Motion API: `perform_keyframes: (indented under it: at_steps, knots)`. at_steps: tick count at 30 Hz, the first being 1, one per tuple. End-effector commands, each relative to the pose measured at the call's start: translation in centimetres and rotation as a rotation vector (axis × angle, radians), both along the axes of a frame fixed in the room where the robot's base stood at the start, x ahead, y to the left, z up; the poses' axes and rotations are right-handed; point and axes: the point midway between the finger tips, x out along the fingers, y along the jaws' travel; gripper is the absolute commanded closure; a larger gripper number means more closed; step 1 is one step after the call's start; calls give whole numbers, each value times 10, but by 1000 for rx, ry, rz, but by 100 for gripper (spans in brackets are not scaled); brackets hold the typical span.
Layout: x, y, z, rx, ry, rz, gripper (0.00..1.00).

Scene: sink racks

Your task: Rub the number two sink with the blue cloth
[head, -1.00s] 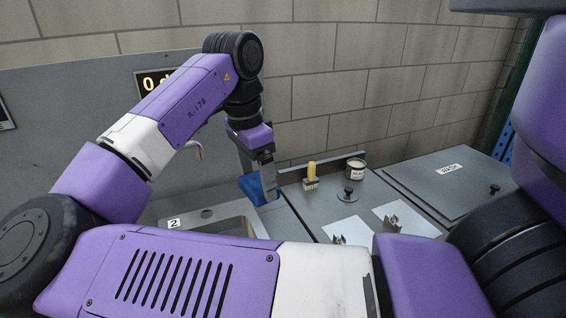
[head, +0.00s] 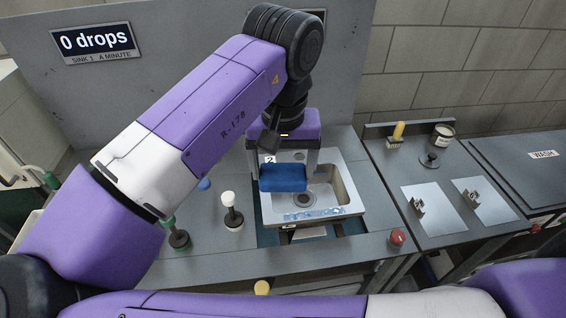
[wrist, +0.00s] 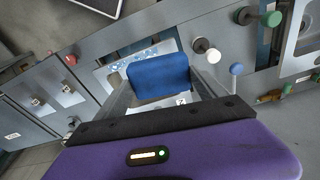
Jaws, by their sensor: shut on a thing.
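My gripper (head: 284,172) is shut on the blue cloth (head: 283,178), which looks like a folded pad between the two fingers. The cloth also shows between the fingers in the wrist view (wrist: 158,76). The number two sink (head: 337,207) is a steel basin with a white "2" label at its back left. The gripper and cloth are over the left part of this sink and hide some of it. A round drain and bluish marks along the front rim show. I cannot tell whether the cloth touches the sink.
A white-topped knob (head: 229,198) and a green-topped one (head: 168,222) stand left of the sink. A red button (head: 397,237) is at front right. The right counter holds a yellow-handled brush (head: 397,133), a dark jar (head: 442,136) and two pale plates with clips.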

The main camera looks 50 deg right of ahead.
Motion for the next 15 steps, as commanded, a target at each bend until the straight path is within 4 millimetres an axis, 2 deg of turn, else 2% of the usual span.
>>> perform_keyframes:
  at_steps: [5, 15]
  knots:
    - [0, 0, -11, 1, 0, 9, 51]
    - [0, 0, -45, 1, 0, 6, 51]
